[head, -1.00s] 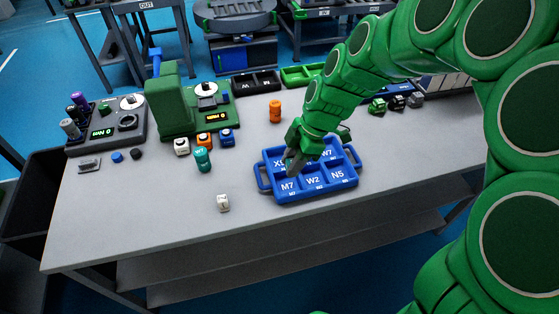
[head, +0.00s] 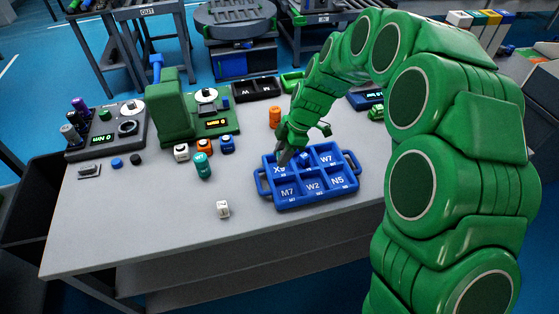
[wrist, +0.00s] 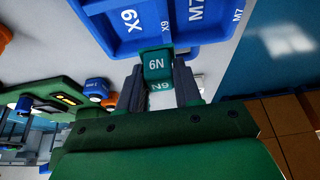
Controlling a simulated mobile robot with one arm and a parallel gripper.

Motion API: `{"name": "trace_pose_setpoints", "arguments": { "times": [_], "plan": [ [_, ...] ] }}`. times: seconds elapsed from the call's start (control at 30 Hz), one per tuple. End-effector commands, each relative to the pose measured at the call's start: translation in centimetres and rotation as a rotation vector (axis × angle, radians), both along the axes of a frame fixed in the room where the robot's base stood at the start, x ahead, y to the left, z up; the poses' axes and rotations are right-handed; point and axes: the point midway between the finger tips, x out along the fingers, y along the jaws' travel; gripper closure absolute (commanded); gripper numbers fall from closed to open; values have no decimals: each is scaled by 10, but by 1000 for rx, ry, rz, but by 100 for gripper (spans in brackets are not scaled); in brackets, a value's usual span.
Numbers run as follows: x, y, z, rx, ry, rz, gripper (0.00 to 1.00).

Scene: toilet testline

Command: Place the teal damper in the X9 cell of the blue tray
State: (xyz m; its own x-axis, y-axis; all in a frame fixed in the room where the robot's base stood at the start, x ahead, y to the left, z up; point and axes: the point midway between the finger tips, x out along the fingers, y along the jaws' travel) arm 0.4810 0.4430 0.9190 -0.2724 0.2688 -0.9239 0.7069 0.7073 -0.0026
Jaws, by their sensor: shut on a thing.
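My gripper (head: 284,160) is at the back left of the blue tray (head: 320,203), close to the X9 cell (head: 272,171). The wrist view shows my gripper (wrist: 158,85) shut on the teal damper (wrist: 157,65), a small teal block marked N9. In that view the damper overlaps the tray's blue edge between X9 (wrist: 130,18) and M7 (wrist: 200,12). Its height above the tray is hard to judge. In the head view my gripper hides the damper and part of the X9 cell.
A teal cylinder marked W7 (head: 203,166) and a white block (head: 223,209) stand left of the tray. White, orange and blue pieces stand behind, near a green machine (head: 172,110). An orange cylinder (head: 275,116) stands behind the tray. The front left tabletop is clear.

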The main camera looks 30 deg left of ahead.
Motion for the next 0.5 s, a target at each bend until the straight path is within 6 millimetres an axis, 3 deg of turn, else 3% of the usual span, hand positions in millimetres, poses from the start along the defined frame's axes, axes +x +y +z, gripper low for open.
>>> {"name": "trace_pose_setpoints", "arguments": {
  "times": [0.3,0.5],
  "plan": [
    [17,16,-29,-1,1,0,96],
    [21,19,-34,0,0,0,96]
  ]
}}
